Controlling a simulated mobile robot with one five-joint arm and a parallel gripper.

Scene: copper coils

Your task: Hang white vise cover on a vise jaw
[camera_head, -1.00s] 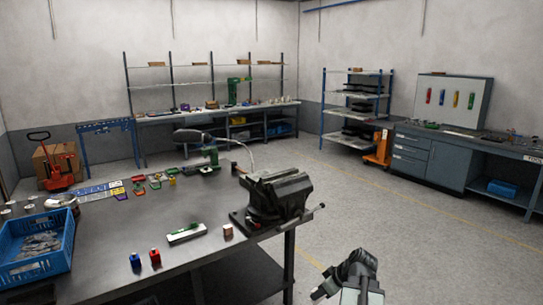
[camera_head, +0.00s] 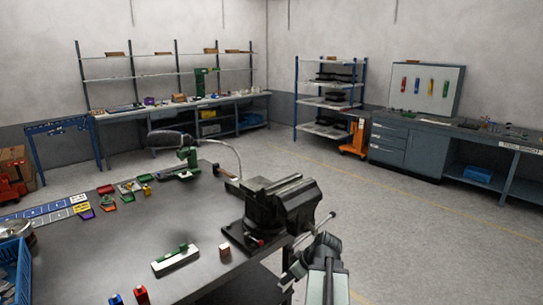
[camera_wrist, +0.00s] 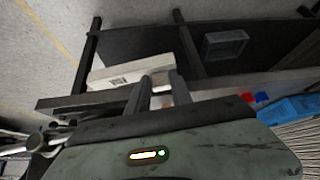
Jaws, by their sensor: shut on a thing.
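My gripper (camera_wrist: 160,90) is shut on a pale bar-like piece, the white vise cover (camera_wrist: 120,78), which carries a small dark label. In the head view my gripper (camera_head: 290,275) is low, just right of the table's near right corner. The cover is hard to make out there. The dark vise (camera_head: 278,208) stands on the table corner, above and slightly left of my gripper, with its jaws at the top. Gripper and vise look apart. In the wrist view the fingers hide part of the cover.
The grey table (camera_head: 110,240) holds a white-and-green piece (camera_head: 176,260), a small pinkish block (camera_head: 224,249), a red block (camera_head: 141,294), a blue block (camera_head: 115,299) and a blue crate (camera_head: 12,275). The vise handle (camera_head: 325,222) sticks out right.

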